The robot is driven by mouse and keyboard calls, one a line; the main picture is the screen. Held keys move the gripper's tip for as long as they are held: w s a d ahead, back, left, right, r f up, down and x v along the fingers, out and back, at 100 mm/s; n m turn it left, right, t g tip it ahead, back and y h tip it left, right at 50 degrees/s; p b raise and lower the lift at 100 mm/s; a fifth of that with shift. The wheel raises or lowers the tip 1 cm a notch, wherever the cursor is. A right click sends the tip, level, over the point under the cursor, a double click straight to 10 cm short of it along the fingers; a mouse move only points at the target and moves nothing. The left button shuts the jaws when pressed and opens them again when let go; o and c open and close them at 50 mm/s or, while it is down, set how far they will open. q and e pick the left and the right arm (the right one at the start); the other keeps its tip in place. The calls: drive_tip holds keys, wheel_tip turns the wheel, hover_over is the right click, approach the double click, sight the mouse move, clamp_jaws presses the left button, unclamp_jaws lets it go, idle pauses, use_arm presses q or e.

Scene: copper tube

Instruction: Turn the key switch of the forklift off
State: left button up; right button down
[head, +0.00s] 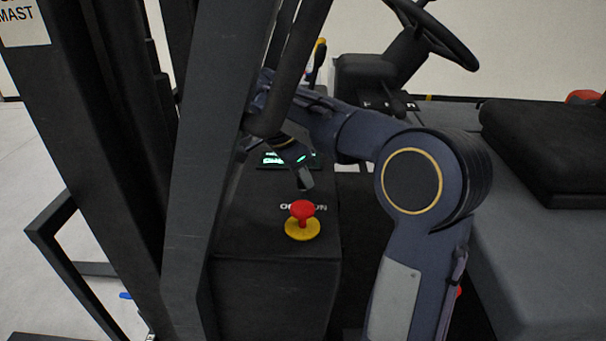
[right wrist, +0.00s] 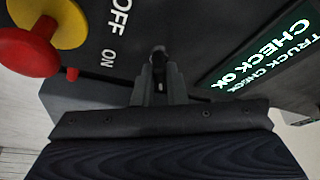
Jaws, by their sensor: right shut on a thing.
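The key switch (right wrist: 158,53) is a small dark part on the forklift's dark console, beside the white OFF and ON lettering in the right wrist view. My right gripper (right wrist: 159,86) is shut on it, with its two grey fingers close on either side. In the head view my right gripper (head: 305,184) reaches down to the console top, behind the red button. The key itself is too small and covered to make out there, and its exact angle is hard to tell. My left gripper is not in view.
A red mushroom button on a yellow base (head: 302,228) stands close in front of the switch. A lit display (head: 288,159) reading CHECK OK in the wrist view lies behind it. The dark mast (head: 205,170) rises at left; the steering wheel (head: 440,35) and seat (head: 545,150) are at right.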

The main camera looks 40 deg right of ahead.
idle(0.3)
drive_tip(key=shift+f+n+t+b, duration=0.1)
drive_tip(key=shift+n+t+b, duration=0.4)
drive_tip(key=shift+n, duration=0.6)
drive_tip(key=n+t+b, duration=0.1)
drive_tip(key=n, duration=0.2)
drive_tip(key=shift+s, duration=0.1)
drive_tip(key=n, duration=0.2)
drive_tip(key=n+t+b, duration=0.1)
drive_tip(key=n, duration=0.1)
drive_tip(key=shift+t+y, duration=0.3)
drive_tip(key=shift+d+n+t+y, duration=0.1)
drive_tip(key=shift+n+t+y, duration=0.25)
drive_tip(key=shift+n, duration=1.15)
drive_tip(key=c, duration=1.5)
unclamp_jaws()
drive_tip(key=shift+o, duration=0.2)
